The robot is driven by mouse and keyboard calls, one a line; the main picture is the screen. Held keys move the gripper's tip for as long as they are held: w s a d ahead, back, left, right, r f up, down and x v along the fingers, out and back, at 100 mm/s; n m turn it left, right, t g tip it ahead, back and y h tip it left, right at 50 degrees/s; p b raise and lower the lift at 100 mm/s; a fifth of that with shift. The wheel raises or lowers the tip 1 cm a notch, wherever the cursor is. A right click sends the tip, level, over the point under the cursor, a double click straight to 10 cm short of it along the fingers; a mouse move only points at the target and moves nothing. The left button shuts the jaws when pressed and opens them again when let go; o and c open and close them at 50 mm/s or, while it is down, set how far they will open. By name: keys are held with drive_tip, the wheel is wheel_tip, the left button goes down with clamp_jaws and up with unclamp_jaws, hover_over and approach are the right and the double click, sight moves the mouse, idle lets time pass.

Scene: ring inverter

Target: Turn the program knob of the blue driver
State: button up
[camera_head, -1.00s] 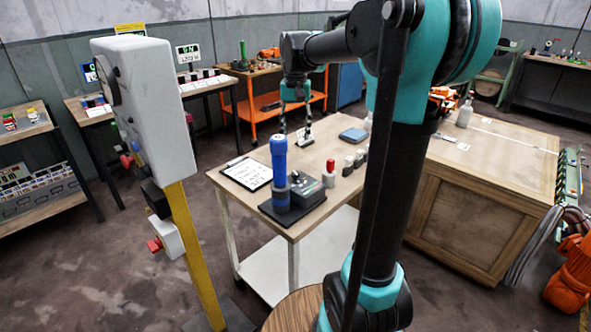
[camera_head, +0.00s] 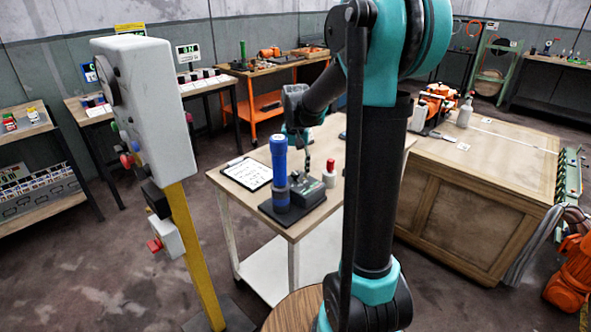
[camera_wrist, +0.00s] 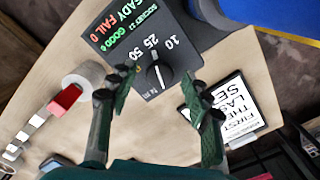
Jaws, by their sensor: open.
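The blue driver (camera_head: 279,172) stands upright on a dark base on the near table. Beside it on its right is a black control box (camera_head: 307,191). In the wrist view the box face (camera_wrist: 130,38) shows green and red text, and the program knob (camera_wrist: 159,72) is a round dial with a pale pointer and numbers around it. The blue driver's side (camera_wrist: 275,14) shows at the top right there. My gripper (camera_wrist: 161,82) is open and empty, its fingers on either side of the knob in the picture. I cannot tell if they touch it. In the head view it hangs above the box.
A clipboard with paper (camera_head: 248,173) lies left of the driver. A red-topped cylinder (camera_head: 329,172) stands right of the box. A grey panel on a yellow post (camera_head: 150,105) stands to the left, apart from the table.

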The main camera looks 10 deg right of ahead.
clamp_jaws()
idle(0.3)
drive_tip(key=shift+n, duration=0.3)
drive_tip(key=n, duration=0.3)
drive_tip(key=shift+n, duration=2.1)
unclamp_jaws()
